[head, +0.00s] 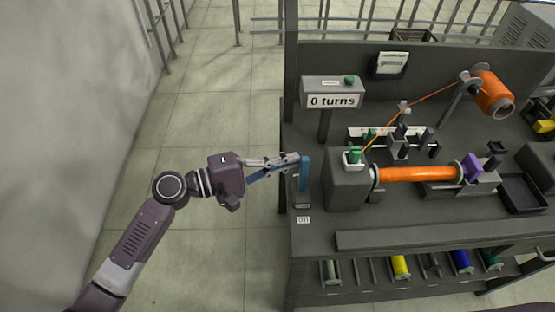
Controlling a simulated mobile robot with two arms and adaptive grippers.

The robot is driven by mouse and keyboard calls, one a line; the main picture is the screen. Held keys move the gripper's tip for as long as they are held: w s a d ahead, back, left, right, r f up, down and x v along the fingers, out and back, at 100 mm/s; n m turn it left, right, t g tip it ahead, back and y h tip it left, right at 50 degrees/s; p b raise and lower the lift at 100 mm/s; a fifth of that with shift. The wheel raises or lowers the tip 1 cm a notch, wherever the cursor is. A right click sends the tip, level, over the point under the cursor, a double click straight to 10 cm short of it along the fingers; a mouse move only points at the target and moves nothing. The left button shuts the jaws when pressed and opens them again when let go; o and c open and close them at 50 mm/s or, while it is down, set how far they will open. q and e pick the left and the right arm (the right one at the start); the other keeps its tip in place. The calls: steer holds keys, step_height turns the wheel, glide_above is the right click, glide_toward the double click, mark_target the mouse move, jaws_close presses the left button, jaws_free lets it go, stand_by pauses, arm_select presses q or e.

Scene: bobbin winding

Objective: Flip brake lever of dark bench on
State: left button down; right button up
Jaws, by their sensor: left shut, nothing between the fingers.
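The dark bench (320,235) stands on the right side of the head view. Its brake lever (304,173) is a blue upright bar near the bench's left edge, rising from a small dark base (301,199). A small white label (303,219) lies in front of the base; its lettering is too small to read surely. My left gripper (300,160) reaches in from the left, shut and empty, with its fingertips right beside the lever's upper part. I cannot tell whether they touch it. My right gripper is not in view.
A grey motor box (347,184) with a green button (355,154) stands right of the lever, joined to an orange-wound bobbin (420,174). A sign (333,100) reads "0 turns". An orange supply spool (493,92) is at the back right. Open floor lies left of the bench.

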mark_target(301, 170)
arm_select(q)
steer(key=s, duration=0.3)
steer(key=shift+d+r, duration=0.1)
steer(key=shift+d, duration=0.2)
steer(key=shift+s, duration=0.25)
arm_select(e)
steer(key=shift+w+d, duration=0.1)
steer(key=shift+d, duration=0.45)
arm_select(q)
steer(key=shift+s+d, duration=0.1)
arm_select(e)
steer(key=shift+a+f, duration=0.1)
arm_select(q)
steer(key=shift+f, duration=0.2)
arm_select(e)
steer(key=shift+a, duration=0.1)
arm_select(q)
steer(key=shift+s, duration=0.15)
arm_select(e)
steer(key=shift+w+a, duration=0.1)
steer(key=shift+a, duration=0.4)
